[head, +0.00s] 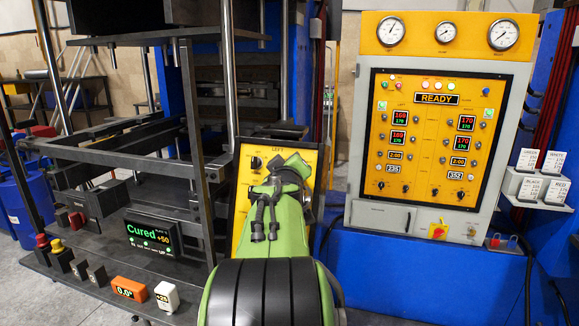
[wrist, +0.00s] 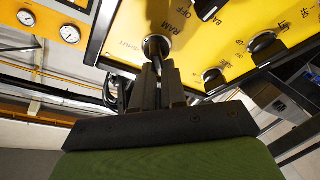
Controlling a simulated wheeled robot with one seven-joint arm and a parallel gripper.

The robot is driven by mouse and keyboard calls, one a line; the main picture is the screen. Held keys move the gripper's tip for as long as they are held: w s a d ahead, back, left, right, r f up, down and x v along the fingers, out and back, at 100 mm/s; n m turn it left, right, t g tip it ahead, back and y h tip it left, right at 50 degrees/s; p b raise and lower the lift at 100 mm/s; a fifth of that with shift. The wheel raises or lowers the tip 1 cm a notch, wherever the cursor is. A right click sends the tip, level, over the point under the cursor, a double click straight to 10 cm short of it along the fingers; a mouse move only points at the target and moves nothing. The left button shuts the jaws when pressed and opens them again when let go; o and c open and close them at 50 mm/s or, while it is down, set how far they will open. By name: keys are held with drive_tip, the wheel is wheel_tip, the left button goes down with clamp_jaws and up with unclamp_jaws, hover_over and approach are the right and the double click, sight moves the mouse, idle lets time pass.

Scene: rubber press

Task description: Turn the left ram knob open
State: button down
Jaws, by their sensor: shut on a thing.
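The yellow LEFT panel (head: 245,196) stands in the middle of the head view, partly hidden behind my green arm. In the wrist view the same yellow panel (wrist: 208,45) fills the upper right, with the words RAM and OFF printed on it. The black ram knob (wrist: 155,44) is at the panel's edge there. My gripper (wrist: 160,68) is shut on this knob, its two dark fingers reaching up to it. In the head view the arm hides the gripper's fingertips and the knob. I cannot tell the knob's exact turn angle.
Other black knobs (wrist: 263,43) sit close by on the same panel. The yellow control cabinet (head: 437,150) reading READY stands to the right. A dark metal frame (head: 196,120) is just left of the panel. A display reading Cured (head: 150,234) is at lower left.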

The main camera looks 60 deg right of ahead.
idle(0.3)
drive_tip(key=c, duration=1.2)
unclamp_jaws()
drive_tip(key=shift+a, duration=0.15)
drive_tip(key=b+v, duration=0.1)
drive_tip(key=v, duration=1.4)
drive_tip(key=shift+s+a, duration=0.2)
